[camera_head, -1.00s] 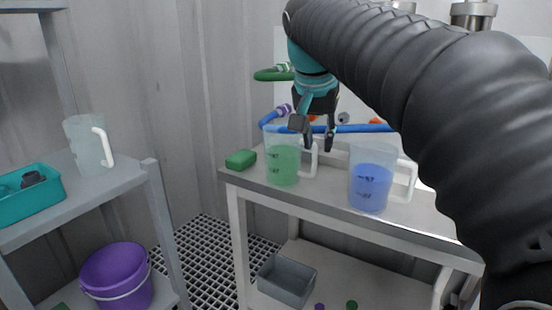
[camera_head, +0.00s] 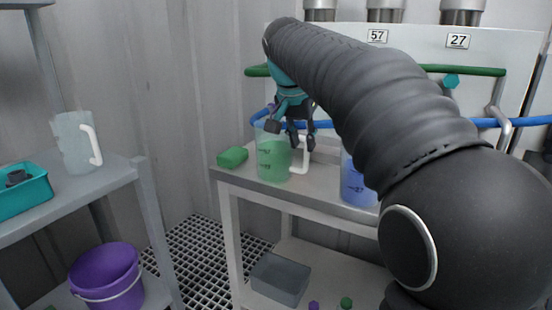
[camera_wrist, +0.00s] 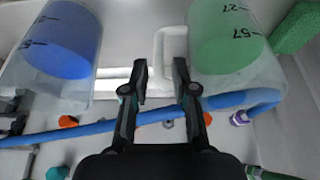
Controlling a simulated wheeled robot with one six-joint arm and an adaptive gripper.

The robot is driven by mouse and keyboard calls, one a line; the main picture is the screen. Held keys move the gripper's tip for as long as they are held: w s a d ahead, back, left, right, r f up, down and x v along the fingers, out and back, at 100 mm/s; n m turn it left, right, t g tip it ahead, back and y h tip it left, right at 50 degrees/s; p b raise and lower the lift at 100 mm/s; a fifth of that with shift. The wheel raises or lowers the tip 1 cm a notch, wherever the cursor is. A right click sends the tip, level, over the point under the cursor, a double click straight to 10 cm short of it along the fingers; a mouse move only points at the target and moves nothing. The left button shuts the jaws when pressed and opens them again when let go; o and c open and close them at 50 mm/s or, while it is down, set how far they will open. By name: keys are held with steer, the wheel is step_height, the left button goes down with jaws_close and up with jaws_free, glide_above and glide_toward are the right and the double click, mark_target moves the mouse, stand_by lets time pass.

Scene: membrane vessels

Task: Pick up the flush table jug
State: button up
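A clear jug with green liquid (camera_head: 273,160) stands upright on the grey table (camera_head: 325,190), its white handle (camera_head: 304,158) facing right. My gripper (camera_head: 287,138) is at the jug's rim and upper handle, pointing down. In the wrist view the gripper (camera_wrist: 161,72) is open, its two fingers apart with nothing held between them. The green jug's handle (camera_wrist: 160,48) lies just beyond the fingertips; I cannot tell whether they touch it. A second jug with blue liquid (camera_head: 355,185) stands to the right, partly hidden by my arm; it also shows in the wrist view (camera_wrist: 62,45).
A green sponge (camera_head: 232,157) lies left of the green jug. A blue hose (camera_wrist: 140,117) runs behind the jugs. On the left shelf stand an empty jug (camera_head: 75,145) and a teal tray (camera_head: 28,195). A purple bucket (camera_head: 105,270) and grey bin (camera_head: 279,279) are below.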

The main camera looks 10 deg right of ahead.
mark_target(306, 154)
steer(key=shift+d+b+x, duration=0.2)
steer(key=shift+b+x, duration=0.15)
steer(key=shift+x, duration=2.35)
steer(key=shift+w+r, duration=0.15)
steer(key=shift+c, duration=0.2)
jaws_close()
